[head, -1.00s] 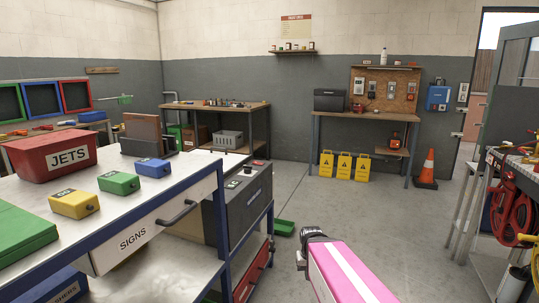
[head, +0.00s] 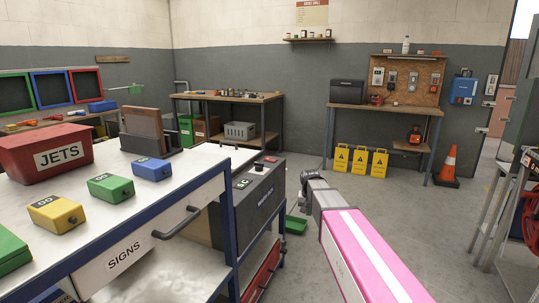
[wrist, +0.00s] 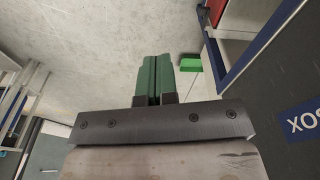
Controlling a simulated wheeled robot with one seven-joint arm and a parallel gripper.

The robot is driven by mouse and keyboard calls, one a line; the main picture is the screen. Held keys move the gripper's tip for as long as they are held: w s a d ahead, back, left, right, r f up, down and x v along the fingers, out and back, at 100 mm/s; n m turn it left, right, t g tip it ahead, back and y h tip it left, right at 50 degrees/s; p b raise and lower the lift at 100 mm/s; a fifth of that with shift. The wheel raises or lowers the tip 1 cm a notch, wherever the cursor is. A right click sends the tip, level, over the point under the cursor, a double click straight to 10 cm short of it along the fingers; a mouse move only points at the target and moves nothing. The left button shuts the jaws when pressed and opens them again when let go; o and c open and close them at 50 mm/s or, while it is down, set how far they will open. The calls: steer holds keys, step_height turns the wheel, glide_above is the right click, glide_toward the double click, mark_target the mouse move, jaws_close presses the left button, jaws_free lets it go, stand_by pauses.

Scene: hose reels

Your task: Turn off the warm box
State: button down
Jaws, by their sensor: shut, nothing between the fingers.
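The warm box appears to be the dark grey box (head: 262,208) at the end of the workbench. Its top panel carries a small green-and-white control (head: 243,184), a black knob (head: 259,168) and a red part (head: 270,160). In the wrist view its dark side (wrist: 280,90) fills the right, with a blue label (wrist: 303,122) reading "BOX" upside down. My gripper (wrist: 157,60) shows green fingers pressed together, empty, over the floor left of the box in that view. In the head view my pink arm reaches forward just right of the box; the fingertips cannot be made out there.
The workbench (head: 190,205) has a blue frame and holds a red JETS bin (head: 45,150) and yellow, green and blue small boxes. A green object (head: 296,225) lies on the floor beyond. Yellow signs (head: 360,161) and a cone (head: 448,166) stand farther back. The middle floor is open.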

steer(key=w+a+r+m+t, duration=0.1)
steer(key=w+a+r, duration=0.4)
steer(key=w+r, duration=0.25)
steer(key=w+a+r, duration=0.6)
steer(key=w+r, duration=0.1)
steer(key=w, duration=0.2)
step_height(320, 180, up, 15)
steer(key=m+t, duration=0.1)
steer(key=m, duration=0.1)
glide_above(268, 159)
steer(key=s, duration=0.3)
steer(key=shift+a+r, duration=0.1)
steer(key=shift+a, duration=0.05)
steer(key=x, duration=1.3)
steer(key=shift+s, duration=0.4)
steer(key=shift+a+f, duration=0.15)
steer(key=shift+f, duration=0.45)
steer(key=shift+f, duration=0.1)
